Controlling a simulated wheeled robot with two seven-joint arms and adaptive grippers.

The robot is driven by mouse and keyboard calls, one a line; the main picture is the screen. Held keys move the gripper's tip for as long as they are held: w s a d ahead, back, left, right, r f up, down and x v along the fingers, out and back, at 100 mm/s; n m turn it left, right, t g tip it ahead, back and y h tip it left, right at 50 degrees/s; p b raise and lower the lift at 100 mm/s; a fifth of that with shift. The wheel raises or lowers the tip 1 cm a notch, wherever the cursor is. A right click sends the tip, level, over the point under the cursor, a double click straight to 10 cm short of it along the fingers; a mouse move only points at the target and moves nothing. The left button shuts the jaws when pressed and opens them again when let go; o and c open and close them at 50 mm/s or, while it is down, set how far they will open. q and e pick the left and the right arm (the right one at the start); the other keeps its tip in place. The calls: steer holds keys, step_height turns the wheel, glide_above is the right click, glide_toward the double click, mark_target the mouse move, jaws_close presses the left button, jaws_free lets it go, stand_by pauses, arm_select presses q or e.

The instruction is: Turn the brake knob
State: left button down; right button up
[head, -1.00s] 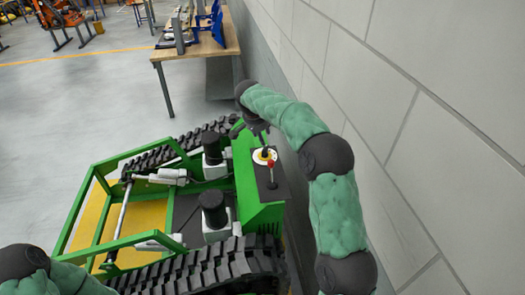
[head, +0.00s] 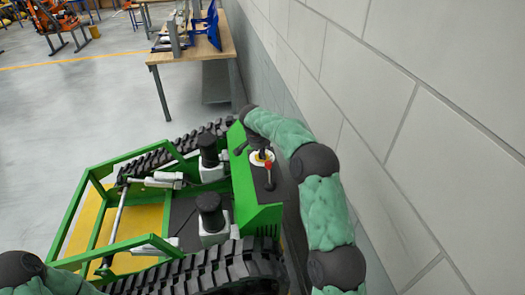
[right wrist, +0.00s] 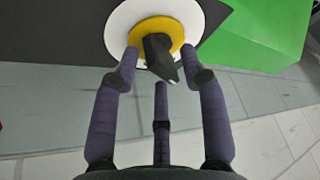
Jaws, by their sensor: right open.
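The brake knob (right wrist: 163,58) is a black pointer-shaped handle on a yellow disc with a white ring around it. In the head view, its yellow and white disc (head: 257,160) shows on the dark panel of the green tracked carrier (head: 257,217). My right gripper (right wrist: 166,68) is open, its dark fingers spread around the knob's lower side. The fingertips are close to the disc; contact cannot be told. In the head view my right wrist hangs just beyond the panel. My left arm shows at bottom left, its gripper out of view.
A red-topped lever (head: 268,167) stands on the panel close to the knob. A grey block wall (head: 420,130) runs along the right. A wooden bench (head: 190,50) stands behind the carrier. Open floor (head: 80,110) lies to the left.

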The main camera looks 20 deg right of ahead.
steer(key=shift+f, duration=0.1)
steer(key=shift+c, duration=0.3)
jaws_close()
